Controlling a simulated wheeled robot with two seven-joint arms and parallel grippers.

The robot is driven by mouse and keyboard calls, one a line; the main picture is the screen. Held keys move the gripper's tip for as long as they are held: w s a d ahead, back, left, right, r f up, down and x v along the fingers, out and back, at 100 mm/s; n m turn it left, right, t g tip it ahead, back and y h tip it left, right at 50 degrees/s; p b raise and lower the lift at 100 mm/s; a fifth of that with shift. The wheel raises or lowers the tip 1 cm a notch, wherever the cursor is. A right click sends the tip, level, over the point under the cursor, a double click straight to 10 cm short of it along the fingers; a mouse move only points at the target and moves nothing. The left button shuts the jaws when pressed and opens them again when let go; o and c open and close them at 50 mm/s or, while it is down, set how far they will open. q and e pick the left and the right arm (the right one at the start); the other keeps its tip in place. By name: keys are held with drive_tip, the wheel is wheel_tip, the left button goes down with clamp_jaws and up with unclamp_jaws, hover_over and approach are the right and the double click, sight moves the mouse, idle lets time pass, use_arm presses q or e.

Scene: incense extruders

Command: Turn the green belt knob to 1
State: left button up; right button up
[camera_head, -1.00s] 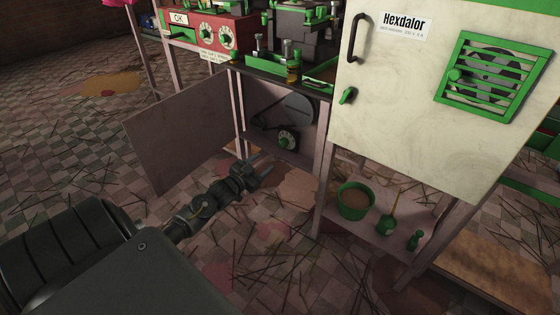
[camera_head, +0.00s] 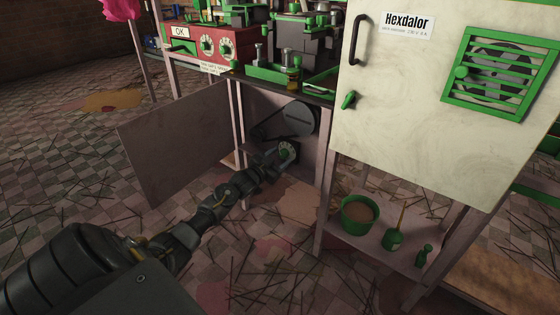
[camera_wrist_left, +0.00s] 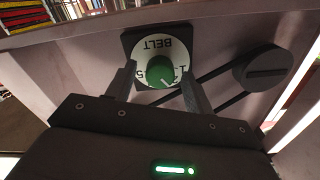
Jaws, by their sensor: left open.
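The green belt knob (camera_wrist_left: 160,70) sits on a round white dial marked BELT (camera_wrist_left: 158,50), on a dark square plate, in the left wrist view. The dial appears upside down there, with a 5 at its left and a 1 at its right. A pale pointer line on the knob points down and right, between the marks. My left gripper (camera_wrist_left: 160,88) is open, with one finger on each side of the knob. Contact cannot be told. In the head view the knob (camera_head: 286,154) shows just past the left gripper (camera_head: 277,162). My right gripper is not in view.
The dial is inside an open compartment beside a pulley (camera_head: 299,118) and belt. An open panel door (camera_head: 172,152) stands to the left. The white Hexdalor cabinet (camera_head: 400,130) is to the right, with a green pot (camera_head: 357,216) on the shelf below.

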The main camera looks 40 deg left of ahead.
use_arm(q)
drive_tip(key=shift+w, duration=0.35)
drive_tip(key=shift+c, duration=0.4)
